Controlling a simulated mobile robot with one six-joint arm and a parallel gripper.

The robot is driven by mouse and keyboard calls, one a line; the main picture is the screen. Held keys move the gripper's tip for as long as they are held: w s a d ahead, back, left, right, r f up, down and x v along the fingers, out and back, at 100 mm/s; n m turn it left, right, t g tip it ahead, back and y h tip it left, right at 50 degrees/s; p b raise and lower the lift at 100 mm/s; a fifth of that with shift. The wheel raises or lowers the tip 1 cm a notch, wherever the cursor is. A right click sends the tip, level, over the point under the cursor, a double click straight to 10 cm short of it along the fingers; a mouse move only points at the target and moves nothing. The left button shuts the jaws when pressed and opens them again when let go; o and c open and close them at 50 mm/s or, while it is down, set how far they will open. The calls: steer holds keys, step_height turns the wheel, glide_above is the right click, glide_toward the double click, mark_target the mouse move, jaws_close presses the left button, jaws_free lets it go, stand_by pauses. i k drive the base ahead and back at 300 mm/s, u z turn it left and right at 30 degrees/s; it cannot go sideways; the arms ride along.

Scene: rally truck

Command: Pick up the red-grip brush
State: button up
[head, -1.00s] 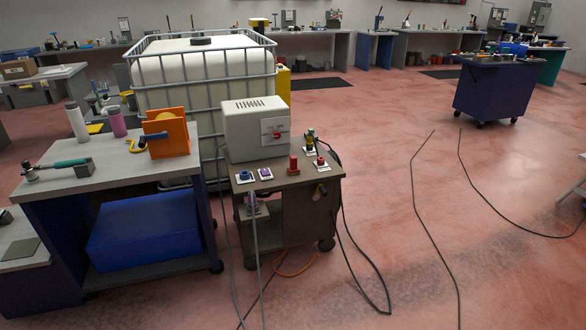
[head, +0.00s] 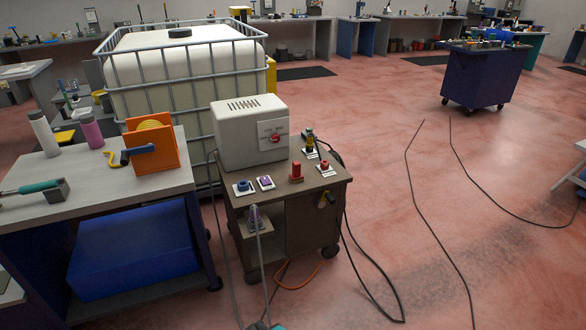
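I cannot make out a red-grip brush in the head view. A teal-handled tool with a grey block-shaped head (head: 36,191) lies on the grey-topped bench (head: 100,180) at the left. An orange holder (head: 160,150) stands on that bench, with a blue-handled item (head: 137,153) at its front and a yellow hook-shaped item (head: 113,160) beside it. The smaller brown cart (head: 300,200) carries a red item (head: 296,172) and several small coloured fittings, none clearly a brush.
A white caged tank (head: 185,75) stands behind the bench and a grey box (head: 248,132) sits on the cart. A blue cart (head: 485,75) stands farther back. Loaded benches line the back wall.

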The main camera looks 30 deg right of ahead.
mark_target(297, 177)
steer(key=i, duration=1.05)
steer(key=u, duration=0.25)
